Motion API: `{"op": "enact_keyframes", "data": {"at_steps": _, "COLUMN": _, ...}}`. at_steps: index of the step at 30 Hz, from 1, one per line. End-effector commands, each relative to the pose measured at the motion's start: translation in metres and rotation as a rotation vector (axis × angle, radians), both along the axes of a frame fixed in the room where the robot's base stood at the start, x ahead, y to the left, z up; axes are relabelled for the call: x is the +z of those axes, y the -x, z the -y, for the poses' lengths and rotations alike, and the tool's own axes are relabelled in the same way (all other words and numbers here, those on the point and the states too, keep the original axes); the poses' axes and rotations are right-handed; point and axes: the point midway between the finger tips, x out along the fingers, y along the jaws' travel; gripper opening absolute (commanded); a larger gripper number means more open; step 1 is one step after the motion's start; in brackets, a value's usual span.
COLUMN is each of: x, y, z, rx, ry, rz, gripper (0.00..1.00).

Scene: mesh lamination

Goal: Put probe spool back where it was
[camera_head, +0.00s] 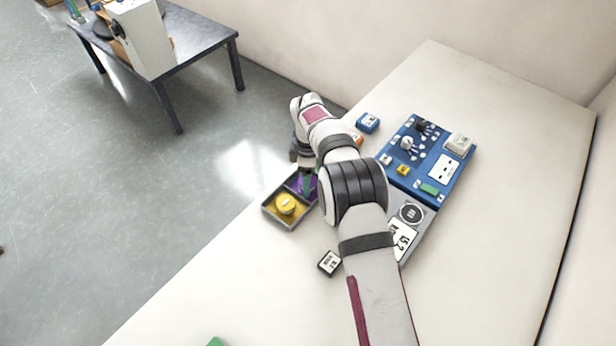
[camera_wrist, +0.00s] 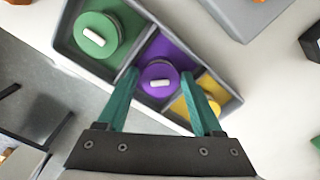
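A dark grey tray (camera_wrist: 68,35) has three coloured compartments, each with a spool in it. A purple spool (camera_wrist: 156,72) with a white peg on top sits in the purple middle compartment. A green spool (camera_wrist: 102,33) sits in the green one, and a yellow spool (camera_wrist: 212,104) is partly hidden behind a finger. Which one is the probe spool is not marked. My gripper (camera_wrist: 160,76) has its teal fingers apart, on either side of the purple spool; contact is not clear. In the head view, my gripper (camera_head: 307,186) is over the tray (camera_head: 270,213), hiding its far part.
The tray lies at the table's left edge. A blue board with parts (camera_head: 430,160) and a grey panel (camera_head: 425,232) lie to the right. A small black labelled block (camera_head: 329,262) is in front, and a blue block (camera_head: 367,122) behind. The table's front is mostly clear.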

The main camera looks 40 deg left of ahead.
Motion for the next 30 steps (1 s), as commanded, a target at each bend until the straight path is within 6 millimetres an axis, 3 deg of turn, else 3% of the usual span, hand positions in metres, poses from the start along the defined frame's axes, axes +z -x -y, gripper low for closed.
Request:
{"op": "enact_keyframes", "data": {"at_steps": 5, "x": 0.017, "y": -0.001, "z": -0.001, "rx": 0.001, "ry": -0.002, "rz": 0.003, "gripper": 0.68}}
{"op": "enact_keyframes", "data": {"at_steps": 15, "x": 0.106, "y": -0.001, "z": 0.000, "rx": 0.000, "ry": -0.002, "rz": 0.002, "gripper": 0.68}}
{"op": "enact_keyframes", "data": {"at_steps": 24, "x": 0.128, "y": -0.003, "z": 0.005, "rx": -0.025, "ry": -0.002, "rz": -0.001, "gripper": 0.68}}
{"op": "enact_keyframes", "data": {"at_steps": 26, "x": 0.143, "y": -0.010, "z": 0.024, "rx": -0.124, "ry": -0.006, "rz": -0.004, "gripper": 0.68}}
{"op": "enact_keyframes", "data": {"at_steps": 29, "x": 0.190, "y": -0.021, "z": 0.097, "rx": -0.488, "ry": -0.018, "rz": -0.024, "gripper": 0.68}}
{"op": "enact_keyframes", "data": {"at_steps": 30, "x": 0.211, "y": -0.018, "z": 0.138, "rx": -0.685, "ry": -0.022, "rz": -0.036, "gripper": 0.68}}
